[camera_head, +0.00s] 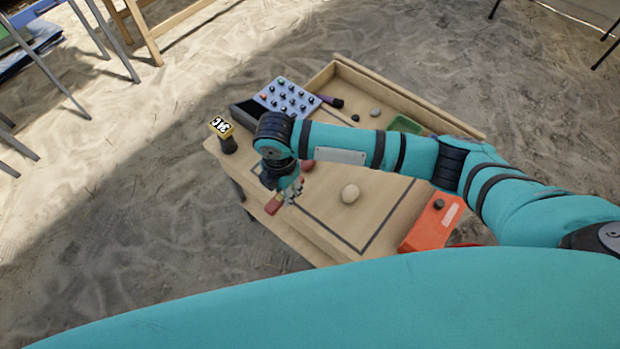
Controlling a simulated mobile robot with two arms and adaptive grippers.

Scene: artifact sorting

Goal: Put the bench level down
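My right arm reaches in from the right across the work table (385,200). Its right gripper (291,194) points down over the table's near left part, inside a dark outlined rectangle. A small red bar-like piece (273,205) shows right beside the fingertips; it may be the bench level, but it is too small and partly hidden to be sure. I cannot tell whether the fingers are closed on it or only overlap it in the picture. My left gripper is not in view.
A pale round stone (350,193) and a reddish lump (307,166) lie near the arm. An orange box (430,224) stands at the right. A panel with knobs (287,98), a numbered yellow-and-black post (222,130) and a green tray (405,124) are further back.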

